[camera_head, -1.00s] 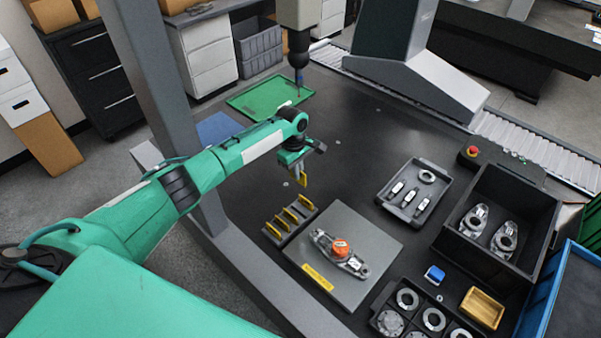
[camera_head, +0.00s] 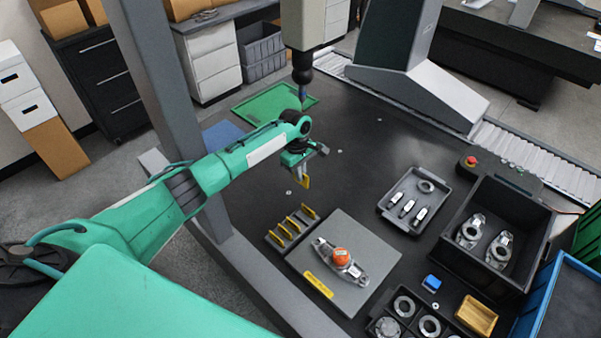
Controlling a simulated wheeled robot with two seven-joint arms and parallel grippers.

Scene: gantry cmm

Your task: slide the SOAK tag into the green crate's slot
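My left gripper (camera_head: 303,173) hangs over the dark table, a little behind the tag rack. It appears shut on a small yellow tag (camera_head: 306,182) that points down. The lettering on the tag is too small to read. Several other yellow tags (camera_head: 294,224) stand in a dark rack (camera_head: 275,241) below the gripper. The green crate (camera_head: 589,238) is at the right edge and is only partly in view; its slot cannot be made out. My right gripper is not in view.
A grey plate (camera_head: 350,233) carries a metal part with an orange knob (camera_head: 341,257). A dark tray (camera_head: 392,193), a black bin (camera_head: 466,206) and a blue crate (camera_head: 540,277) lie to the right. The gantry probe (camera_head: 302,73) hangs behind my arm. Table between gripper and tray is clear.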

